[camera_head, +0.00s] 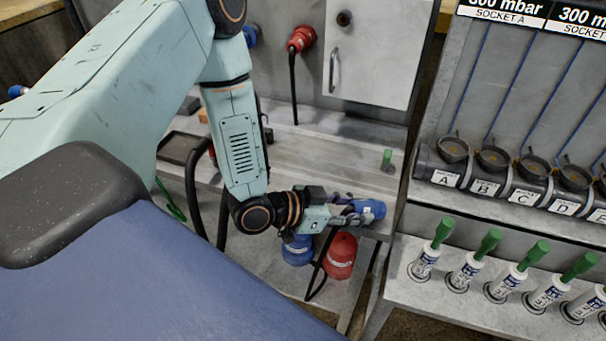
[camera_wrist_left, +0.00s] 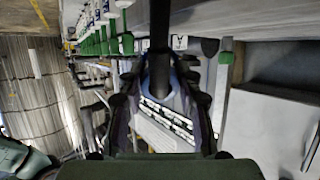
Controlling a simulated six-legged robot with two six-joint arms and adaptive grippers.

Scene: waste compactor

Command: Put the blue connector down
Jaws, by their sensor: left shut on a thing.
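My left gripper (camera_head: 352,213) is shut on the blue connector (camera_head: 370,209), near the right front corner of the grey metal bench (camera_head: 330,160). The connector lies roughly sideways, its blue end pointing right. I cannot tell whether it touches the bench. In the left wrist view the connector (camera_wrist_left: 163,108) sits between both fingers (camera_wrist_left: 160,100), a dark cable running up from it. The fingers hide its sides. My right gripper is not in view.
A blue plug (camera_head: 298,250) and a red plug (camera_head: 341,254) are below the bench front. A red plug (camera_head: 302,40) with a black cable is on the back panel. A small green-topped item (camera_head: 387,158) stands on the bench. Green-topped cylinders (camera_head: 427,255) line the right shelf. The bench middle looks clear.

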